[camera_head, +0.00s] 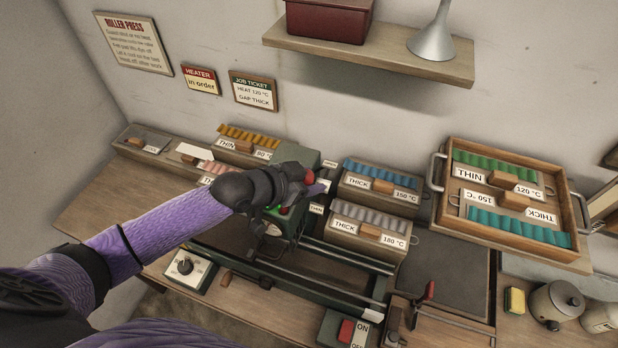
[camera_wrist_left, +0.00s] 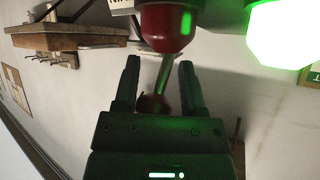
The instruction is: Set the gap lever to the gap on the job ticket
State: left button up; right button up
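The job ticket (camera_head: 254,91) on the wall reads HEAT 120 °C, GAP THICK. My left gripper (camera_head: 296,188) is at the green roller press (camera_head: 291,228), with red knobs close by; it hides part of the press head. In the left wrist view, my open left fingers (camera_wrist_left: 160,80) stand apart, with a thin metal rod and a red ball (camera_wrist_left: 152,104) showing between them. A larger red knob (camera_wrist_left: 166,28) is just beyond the fingertips. I cannot tell for sure which red part is the gap lever, or its setting. My right gripper is out of view.
Heater blocks marked THIN and THICK stand behind the press, including a blue-ridged one (camera_head: 379,172) and a grey-ridged one (camera_head: 368,217). A handled wooden tray (camera_head: 577,215) holds two more at right.

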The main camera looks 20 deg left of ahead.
pick_arm(q)
jog(key=p+v, duration=0.1)
jog(key=v, duration=0.9)
